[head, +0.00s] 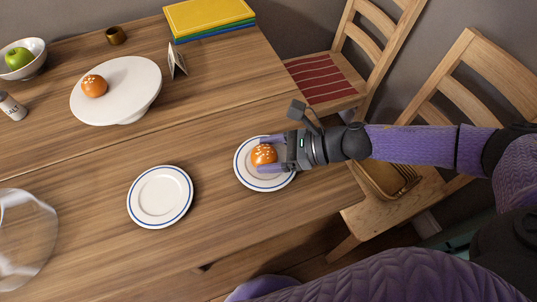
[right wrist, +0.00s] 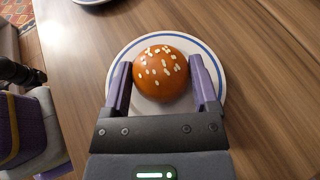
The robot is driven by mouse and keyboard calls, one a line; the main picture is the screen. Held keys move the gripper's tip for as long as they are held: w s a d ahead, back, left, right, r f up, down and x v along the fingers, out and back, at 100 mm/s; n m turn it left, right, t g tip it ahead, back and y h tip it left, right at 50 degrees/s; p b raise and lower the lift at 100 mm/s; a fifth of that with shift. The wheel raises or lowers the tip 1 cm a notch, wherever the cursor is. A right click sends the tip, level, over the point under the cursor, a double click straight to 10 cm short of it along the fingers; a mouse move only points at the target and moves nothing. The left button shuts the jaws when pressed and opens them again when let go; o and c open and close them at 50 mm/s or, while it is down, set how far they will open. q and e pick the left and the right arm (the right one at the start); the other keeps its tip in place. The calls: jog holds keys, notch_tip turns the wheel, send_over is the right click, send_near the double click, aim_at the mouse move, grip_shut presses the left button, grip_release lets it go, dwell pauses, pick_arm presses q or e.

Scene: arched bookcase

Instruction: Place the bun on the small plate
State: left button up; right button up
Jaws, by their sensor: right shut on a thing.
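An orange-brown bun (head: 263,154) with pale flecks on top is at the small white plate with a blue rim (head: 284,183). My right gripper (head: 268,154) is shut on this bun, one finger on each side. In the right wrist view the bun (right wrist: 161,73) sits between both fingers (right wrist: 163,88), over the plate (right wrist: 119,64). I cannot tell whether the bun's underside touches the plate. A second small plate (head: 160,196) with a blue rim is empty to the left. Another bun (head: 95,86) lies on a white cake stand (head: 130,88). My left gripper is not in view.
A bowl with a green apple (head: 18,58), a salt shaker (head: 12,107), a brown cup (head: 116,35), a small card (head: 177,60) and stacked books (head: 208,18) stand farther back. A glass dome (head: 25,240) is at lower left. Chairs (head: 385,180) stand at the right.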

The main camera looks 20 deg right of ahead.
jog(key=shift+r, duration=0.15)
jog(key=o, duration=0.8)
jog(key=shift+f, duration=0.2)
jog(key=o, duration=0.3)
jog(key=shift+r, duration=0.1)
jog(key=shift+d+r, duration=0.15)
jog(key=shift+r, duration=0.1)
jog(key=p+v, duration=0.2)
jog(key=v, duration=0.9)
jog(key=shift+s+f, duration=0.1)
jog(key=shift+s+d, duration=0.1)
jog(key=shift+d, duration=0.15)
